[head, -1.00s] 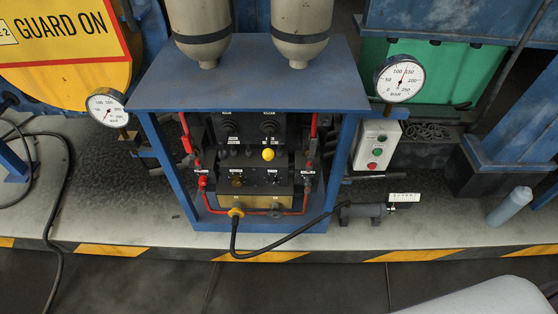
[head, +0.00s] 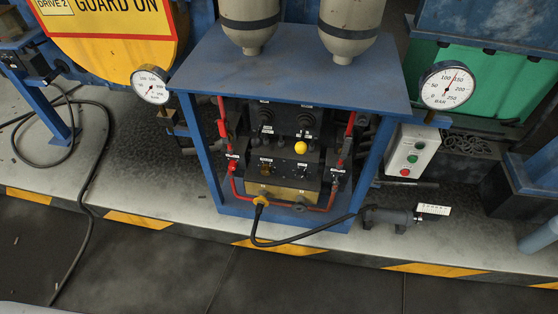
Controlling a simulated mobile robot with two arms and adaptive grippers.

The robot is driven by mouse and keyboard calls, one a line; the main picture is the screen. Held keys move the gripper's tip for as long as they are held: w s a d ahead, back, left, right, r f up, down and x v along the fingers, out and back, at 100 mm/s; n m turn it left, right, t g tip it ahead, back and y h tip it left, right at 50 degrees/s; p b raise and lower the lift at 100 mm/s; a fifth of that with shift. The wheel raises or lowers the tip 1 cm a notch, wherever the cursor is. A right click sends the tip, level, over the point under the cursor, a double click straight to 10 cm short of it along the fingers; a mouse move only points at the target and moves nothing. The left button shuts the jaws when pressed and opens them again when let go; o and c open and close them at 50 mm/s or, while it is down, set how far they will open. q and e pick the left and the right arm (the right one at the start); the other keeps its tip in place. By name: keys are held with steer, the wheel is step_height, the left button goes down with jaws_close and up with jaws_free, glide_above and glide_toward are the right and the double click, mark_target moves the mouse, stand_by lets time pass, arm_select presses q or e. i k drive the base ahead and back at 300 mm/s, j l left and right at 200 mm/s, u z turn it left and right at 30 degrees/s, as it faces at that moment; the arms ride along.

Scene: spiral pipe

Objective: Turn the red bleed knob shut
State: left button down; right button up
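A small red knob-like part (head: 232,170) sits at the left side of the blue-framed hydraulic stand, where the red pipe begins. I cannot tell for certain whether it is the bleed knob, or how far it is turned. Red lever-like parts stand above it at the left (head: 222,128) and at the right (head: 349,128). A yellow ball knob (head: 301,148) sits on the black valve block in the middle. Neither of my grippers shows in the head view.
The blue stand (head: 290,62) carries two grey cylinders, with a left gauge (head: 151,84) and a right gauge (head: 447,85) beside it. A button box (head: 411,150) and a dark cylinder (head: 388,217) stand right. A black hose hangs in front; the dark floor ahead is clear.

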mark_target(232, 166)
steer(key=i+j, duration=0.1)
steer(key=j, duration=0.35)
steer(key=i+j, duration=0.15)
steer(key=j, duration=0.3)
steer(key=i+j+z, duration=0.1)
steer(key=j, duration=0.3)
steer(key=i+j, duration=0.1)
steer(key=j, duration=0.35)
steer(key=i+j+z, duration=0.1)
steer(key=j, duration=0.35)
